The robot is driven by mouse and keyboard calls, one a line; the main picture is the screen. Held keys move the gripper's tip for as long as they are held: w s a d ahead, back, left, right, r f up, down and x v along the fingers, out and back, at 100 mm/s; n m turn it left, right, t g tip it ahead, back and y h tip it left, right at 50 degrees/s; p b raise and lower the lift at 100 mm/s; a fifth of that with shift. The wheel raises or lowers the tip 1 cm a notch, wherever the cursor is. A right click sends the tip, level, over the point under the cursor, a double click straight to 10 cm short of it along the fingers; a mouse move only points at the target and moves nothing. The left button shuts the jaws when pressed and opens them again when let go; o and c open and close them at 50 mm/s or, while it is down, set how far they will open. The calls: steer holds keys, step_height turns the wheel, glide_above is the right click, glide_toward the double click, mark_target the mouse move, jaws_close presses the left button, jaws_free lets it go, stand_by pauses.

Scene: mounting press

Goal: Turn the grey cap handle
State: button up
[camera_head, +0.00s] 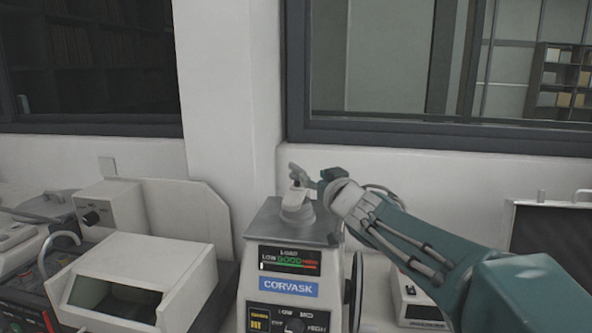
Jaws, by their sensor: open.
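The mounting press (283,285) is a pale machine with a CORVASK label and a grey top plate. The grey cap (298,212) sits on that plate. Its handle is small and partly merges with my gripper in the picture. My gripper (312,182) reaches in from the right at the end of my green arm, just above and beside the cap. It is open. I cannot tell whether its fingers touch the handle.
A pale box-shaped device (140,285) with a slanted front stands left of the press. A small pale device (415,305) stands to the right, below my arm. A dark-fronted case (548,240) is at the far right. The wall and window are close behind.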

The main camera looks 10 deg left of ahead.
mark_target(290, 165)
steer(key=x, duration=0.8)
steer(key=shift+s+a+f, duration=0.2)
steer(key=shift+s+a, duration=0.1)
steer(key=shift+a, duration=0.1)
jaws_close()
